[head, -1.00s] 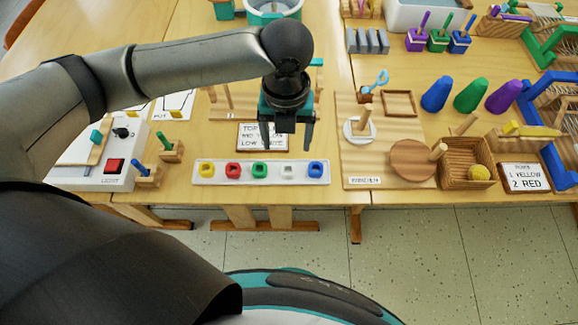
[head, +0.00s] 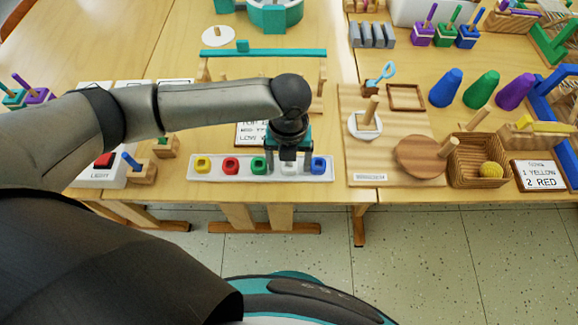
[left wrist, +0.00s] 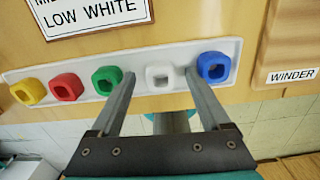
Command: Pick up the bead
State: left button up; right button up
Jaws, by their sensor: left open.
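A white tray (head: 215,175) near the table's front edge holds a row of square beads with holes: yellow (head: 202,165), red (head: 230,166), green (head: 258,165), white (head: 289,168) and blue (head: 318,166). My left gripper (head: 289,172) is open and points down over the white bead. In the left wrist view, the white bead (left wrist: 160,77) shows between the two fingertips (left wrist: 159,74). The green bead (left wrist: 106,79) is just left of one finger and the blue bead (left wrist: 213,67) is close by the other. I cannot tell the exact fingertip height. My right gripper is not in view.
A sign (head: 250,135), partly hidden by my arm, stands behind the tray; "LOW WHITE" is readable in the left wrist view. A wooden winder board (head: 368,180) lies close to the right. A teal bar (head: 265,53) on wooden posts is behind.

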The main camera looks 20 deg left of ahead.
pick_arm(q)
grip_shut()
dwell(0.6)
